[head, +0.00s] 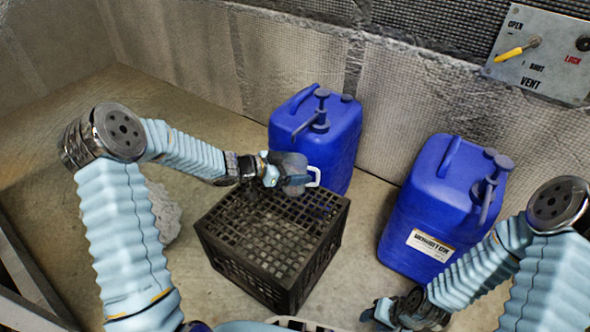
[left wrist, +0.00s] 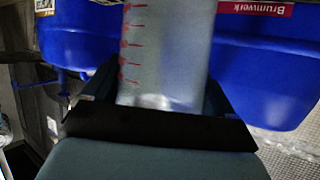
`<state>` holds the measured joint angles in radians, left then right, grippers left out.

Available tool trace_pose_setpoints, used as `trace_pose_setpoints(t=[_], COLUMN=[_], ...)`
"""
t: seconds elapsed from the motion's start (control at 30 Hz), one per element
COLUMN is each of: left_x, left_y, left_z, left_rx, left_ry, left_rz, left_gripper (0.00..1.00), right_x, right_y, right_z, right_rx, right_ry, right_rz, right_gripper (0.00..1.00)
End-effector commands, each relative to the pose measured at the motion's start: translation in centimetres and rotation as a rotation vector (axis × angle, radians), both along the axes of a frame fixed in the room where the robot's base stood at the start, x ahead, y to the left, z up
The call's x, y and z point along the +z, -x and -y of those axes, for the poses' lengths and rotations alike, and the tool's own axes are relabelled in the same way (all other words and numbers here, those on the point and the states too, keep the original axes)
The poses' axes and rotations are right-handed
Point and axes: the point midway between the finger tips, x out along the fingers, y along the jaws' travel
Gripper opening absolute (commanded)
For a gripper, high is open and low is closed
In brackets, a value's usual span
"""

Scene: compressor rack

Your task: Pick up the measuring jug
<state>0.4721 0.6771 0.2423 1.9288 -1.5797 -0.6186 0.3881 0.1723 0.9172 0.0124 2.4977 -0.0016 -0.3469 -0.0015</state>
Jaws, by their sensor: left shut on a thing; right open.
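The measuring jug (head: 294,165) is a greyish see-through vessel with a white handle. It is held above the black crate, in front of the left blue canister. My left gripper (head: 273,172) is shut on it. In the left wrist view the jug (left wrist: 165,55) shows red graduation marks and stands between the two fingers (left wrist: 158,98); its far end is cut off by the frame. My right gripper (head: 376,314) is open at the bottom edge of the head view, apart from the jug and partly hidden.
The black slatted crate (head: 246,277) stands on the floor and looks empty. Two blue canisters with pumps, one left (head: 340,150) and one right (head: 428,195), stand by the wall. A vent panel (head: 545,55) with a yellow lever hangs at upper right.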

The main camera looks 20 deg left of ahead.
Motion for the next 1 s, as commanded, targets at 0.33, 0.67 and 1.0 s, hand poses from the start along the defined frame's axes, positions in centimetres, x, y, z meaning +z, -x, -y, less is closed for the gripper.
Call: trace_pose_setpoints(t=[0.33,0.67,1.0], left_x=[2.7,2.7,2.7], left_y=[0.2,3.1,6.5], left_z=[-0.3,-3.7,-7.9], left_rx=[0.000,0.002,0.002], left_ry=[-0.001,-0.001,-0.001], left_rz=[0.000,-0.001,0.000], left_gripper=[0.48,0.48,0.48], right_x=[1.3,2.0,2.9], right_y=[0.1,0.1,0.1], right_z=[0.0,0.0,0.1], right_rx=[0.002,0.003,0.001], right_ry=[-0.001,-0.001,0.002], right_rz=[-0.003,-0.004,-0.002], right_gripper=[0.43,0.43,0.43])
